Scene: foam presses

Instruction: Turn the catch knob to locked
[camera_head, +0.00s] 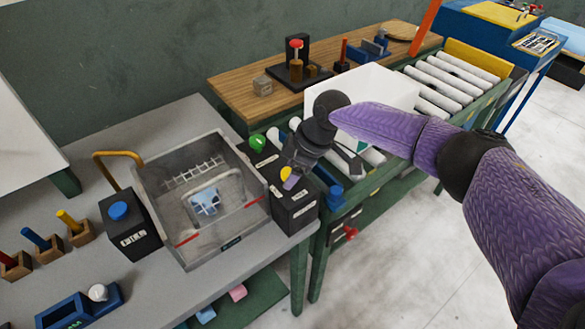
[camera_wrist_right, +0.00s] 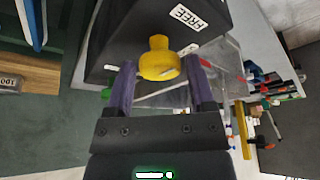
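The catch knob is yellow and sits on a black box (camera_head: 292,211) beside the clear-walled press tray (camera_head: 218,239). In the right wrist view the yellow knob (camera_wrist_right: 158,62) lies between the fingers of my right gripper (camera_wrist_right: 160,75), with a small gap on each side. A white label reading FREE (camera_wrist_right: 186,16) is beside the knob. In the head view my right gripper (camera_head: 290,180) is at the top of the box and partly covers the knob (camera_head: 286,172). My left gripper is out of view.
A green button (camera_head: 257,142) is near the back of the black box. A second black box with a blue button (camera_head: 118,210) stands left of the tray. A roller conveyor (camera_head: 455,85) lies behind my right arm. Blue and yellow handles stand at the far left.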

